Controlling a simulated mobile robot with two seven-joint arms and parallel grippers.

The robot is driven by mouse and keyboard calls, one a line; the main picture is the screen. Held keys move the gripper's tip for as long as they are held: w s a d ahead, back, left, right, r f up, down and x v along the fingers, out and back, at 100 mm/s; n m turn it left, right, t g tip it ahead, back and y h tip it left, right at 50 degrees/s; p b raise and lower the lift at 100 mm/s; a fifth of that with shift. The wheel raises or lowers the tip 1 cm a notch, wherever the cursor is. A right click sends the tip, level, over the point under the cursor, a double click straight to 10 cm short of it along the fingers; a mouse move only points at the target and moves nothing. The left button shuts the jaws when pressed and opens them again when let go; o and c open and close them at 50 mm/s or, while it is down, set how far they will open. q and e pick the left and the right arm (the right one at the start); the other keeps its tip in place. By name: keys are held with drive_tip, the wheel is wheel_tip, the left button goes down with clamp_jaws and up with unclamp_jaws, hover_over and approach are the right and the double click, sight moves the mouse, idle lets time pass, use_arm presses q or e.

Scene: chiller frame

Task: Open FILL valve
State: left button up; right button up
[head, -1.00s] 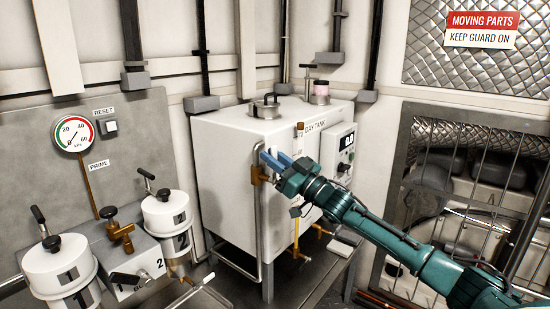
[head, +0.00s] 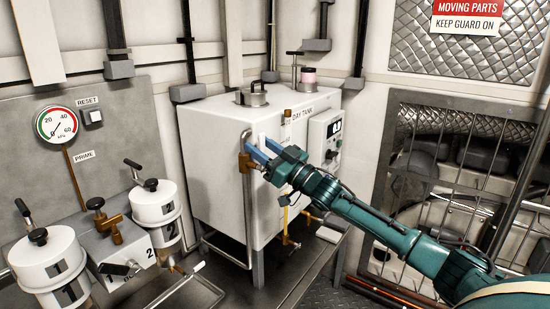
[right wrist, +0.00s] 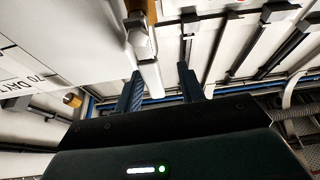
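The white day tank (head: 222,135) stands in the middle of the head view. A brass valve (head: 247,162) sits on the pipe at its left front corner, with a pale lever (head: 262,139) pointing up. No FILL label is readable. My right gripper (head: 258,148) is at this valve, its blue fingers apart around the lever. In the right wrist view, the pale lever (right wrist: 151,75) shows between the open fingers (right wrist: 160,72), closer to the left one, below a brass part (right wrist: 140,10). Contact cannot be told. My left gripper is out of view.
Two white canisters, numbered 1 (head: 48,262) and 2 (head: 155,205), stand at the left beside a brass valve (head: 105,218). A pressure gauge (head: 56,124) is on the panel behind. A barred guard (head: 450,200) stands at the right.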

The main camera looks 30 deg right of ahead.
use_arm(q)
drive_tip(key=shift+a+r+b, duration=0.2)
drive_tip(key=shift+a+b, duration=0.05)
drive_tip(key=shift+b, duration=0.25)
use_arm(e)
drive_tip(key=v, duration=1.2)
drive_tip(key=shift+s+f, duration=0.15)
drive_tip(key=shift+s, duration=0.2)
drive_tip(key=shift+d, duration=0.1)
